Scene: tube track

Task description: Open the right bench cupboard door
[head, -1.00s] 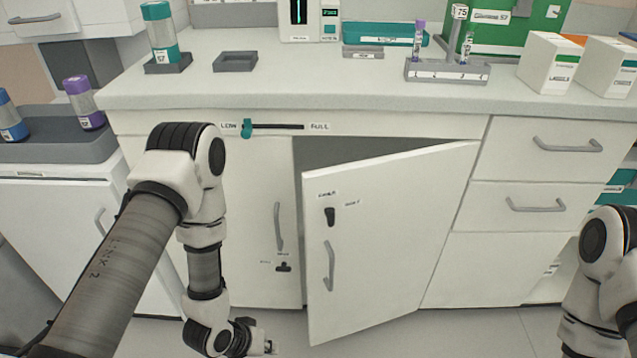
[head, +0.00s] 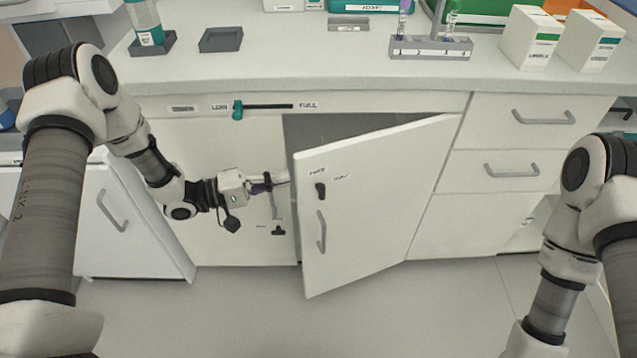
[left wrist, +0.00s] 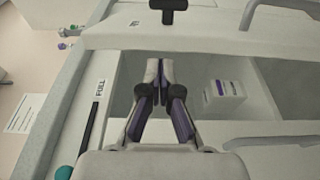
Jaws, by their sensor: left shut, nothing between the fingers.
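The right bench cupboard door (head: 375,190) stands ajar, its free left edge swung out toward me and its hinge side at the right. It has a grey bar handle (head: 321,232) and a black latch (head: 320,190). My left gripper (head: 284,178) is shut and empty, its fingertips at the gap by the door's free edge. In the left wrist view, the shut fingers (left wrist: 158,72) point across the dark opening toward the door (left wrist: 205,30); contact with it cannot be told. My right gripper is out of view; only my right arm shows.
The left cupboard door (head: 225,190) is closed. Drawers (head: 540,125) lie right of the open door. A white and purple box (left wrist: 225,91) sits inside the opening. The worktop (head: 300,70) above carries a tube rack (head: 430,48) and boxes. Floor in front is clear.

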